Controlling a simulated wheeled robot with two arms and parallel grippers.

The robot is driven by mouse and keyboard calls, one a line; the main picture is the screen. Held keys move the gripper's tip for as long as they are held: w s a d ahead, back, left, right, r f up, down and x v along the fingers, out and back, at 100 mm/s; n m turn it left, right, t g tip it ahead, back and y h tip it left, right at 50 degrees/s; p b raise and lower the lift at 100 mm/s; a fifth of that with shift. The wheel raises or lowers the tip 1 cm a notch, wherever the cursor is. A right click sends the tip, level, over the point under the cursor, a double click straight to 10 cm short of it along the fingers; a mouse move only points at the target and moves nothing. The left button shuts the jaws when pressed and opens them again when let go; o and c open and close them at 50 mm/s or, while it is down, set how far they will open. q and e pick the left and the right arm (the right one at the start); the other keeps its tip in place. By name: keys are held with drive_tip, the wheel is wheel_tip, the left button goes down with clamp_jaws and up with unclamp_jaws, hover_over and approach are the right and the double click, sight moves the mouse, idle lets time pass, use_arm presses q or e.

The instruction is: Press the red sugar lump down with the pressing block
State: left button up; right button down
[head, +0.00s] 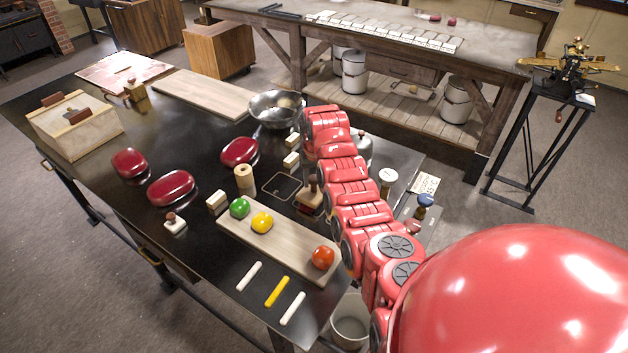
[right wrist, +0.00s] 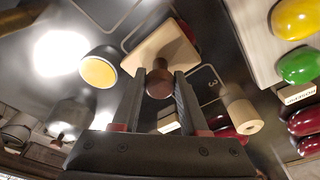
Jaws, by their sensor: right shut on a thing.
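The red sugar lump (head: 322,257) is a round red piece at the right end of a pale wooden board (head: 284,247). Green (head: 239,208) and yellow (head: 262,222) lumps sit at its left end. The pressing block (head: 309,201), a square wooden plate with a dark knob, is behind the board, beside my red right arm. In the right wrist view, my right gripper (right wrist: 160,77) is shut on the knob of the block (right wrist: 163,48). My arm hides the gripper in the head view. Whether the block touches the table is unclear. My left gripper is out of view.
A wooden cylinder (head: 244,180) and an outlined square (head: 281,187) lie left of the block. A metal bowl (head: 276,109) stands behind. White and yellow sticks (head: 277,291) lie in front of the board. Dark red oval pieces (head: 171,188) are at left.

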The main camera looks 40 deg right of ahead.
drive_tip(key=shift+r, duration=3.45)
drive_tip(key=shift+w+a+b, duration=0.2)
drive_tip(key=shift+a+b, duration=0.15)
drive_tip(key=shift+b, duration=0.1)
drive_tip(key=a+n+b, duration=0.4)
drive_tip(key=a+b, duration=0.4)
drive_tip(key=a, duration=1.6)
drive_tip(key=shift+s+a+f+n+y, duration=0.15)
drive_tip(key=shift+a+f+n+y, duration=0.15)
drive_tip(key=shift+a+f, duration=0.1)
